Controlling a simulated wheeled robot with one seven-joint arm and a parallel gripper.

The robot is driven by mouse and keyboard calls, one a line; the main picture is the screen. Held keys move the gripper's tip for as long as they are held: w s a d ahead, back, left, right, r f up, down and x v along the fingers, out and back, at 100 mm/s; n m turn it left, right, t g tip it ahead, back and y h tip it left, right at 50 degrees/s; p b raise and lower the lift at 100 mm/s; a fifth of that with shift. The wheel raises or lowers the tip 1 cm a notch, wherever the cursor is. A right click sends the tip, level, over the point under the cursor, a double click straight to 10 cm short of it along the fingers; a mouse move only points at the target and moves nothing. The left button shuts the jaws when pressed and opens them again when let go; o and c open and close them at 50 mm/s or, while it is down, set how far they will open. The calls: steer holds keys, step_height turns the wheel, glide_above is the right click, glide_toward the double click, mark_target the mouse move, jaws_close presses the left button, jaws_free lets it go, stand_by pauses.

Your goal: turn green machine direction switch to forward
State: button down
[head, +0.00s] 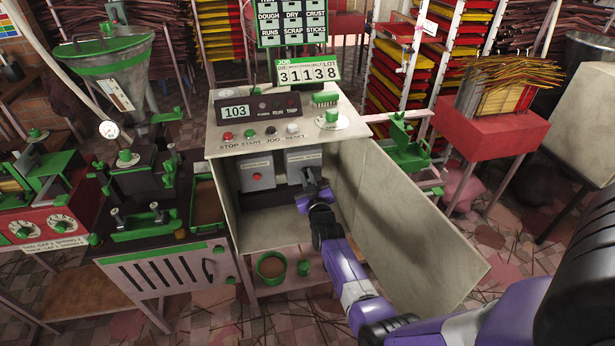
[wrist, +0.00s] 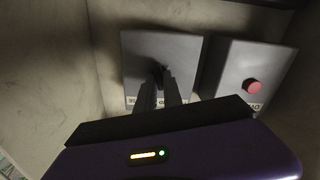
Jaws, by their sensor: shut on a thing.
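The green machine's cabinet (head: 222,190) stands open in the middle of the head view, with two grey boxes inside. The right grey box (head: 304,156) carries the direction switch, a small dark handle mostly hidden by my gripper (head: 309,183). In the wrist view this box (wrist: 140,55) is on the left, and my gripper (wrist: 160,78) has its two dark fingers close together at its face. They are shut on the dark switch handle (wrist: 158,70). The handle's exact angle and the box's label are too hidden or small to read.
The other grey box (head: 257,170) has a red button (wrist: 252,86). The open cabinet door (head: 400,220) stands to the right of my arm. A control panel (head: 265,106) with several buttons and a dial is above. A green-rimmed round container (head: 271,265) sits below.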

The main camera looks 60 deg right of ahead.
steer(key=n, duration=0.5)
steer(key=shift+a+f+n, duration=0.1)
steer(key=shift+f+n, duration=0.05)
steer(key=shift+n, duration=0.15)
stand_by(0.4)
steer(key=c, duration=1.5)
jaws_free()
steer(key=shift+a, duration=0.1)
steer(key=shift+p+v, duration=2.4)
steer(key=shift+v, duration=1.45)
